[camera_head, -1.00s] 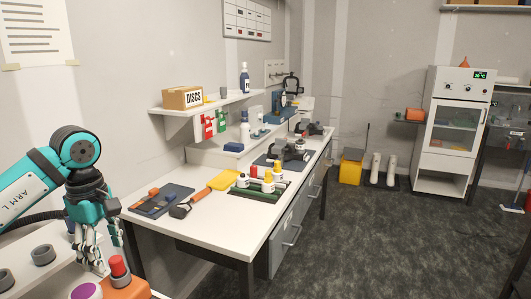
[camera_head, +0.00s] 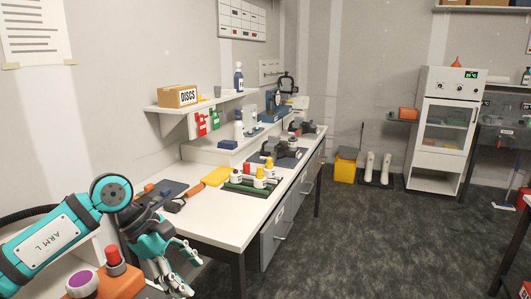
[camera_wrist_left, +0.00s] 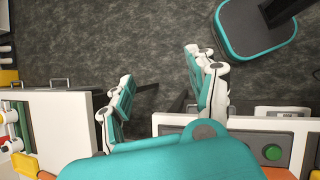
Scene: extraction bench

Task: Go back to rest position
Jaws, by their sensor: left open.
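My left gripper (camera_head: 183,273) hangs at the lower left of the head view, in front of the near end of the white workbench (camera_head: 222,225). In the left wrist view its two teal and white fingers (camera_wrist_left: 160,68) are spread apart. Nothing shows between them except the dark floor. An orange box (camera_head: 123,283) with a red button stands close to the left of the gripper in the head view. My right gripper is in neither view.
The bench holds a yellow item (camera_head: 217,176), a rack of small bottles (camera_head: 255,186) and a dark mat with tools. A shelf with a DISCS box (camera_head: 178,96) is above it. A white cabinet (camera_head: 443,130) stands at the back right. The dark floor (camera_head: 350,240) between is clear.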

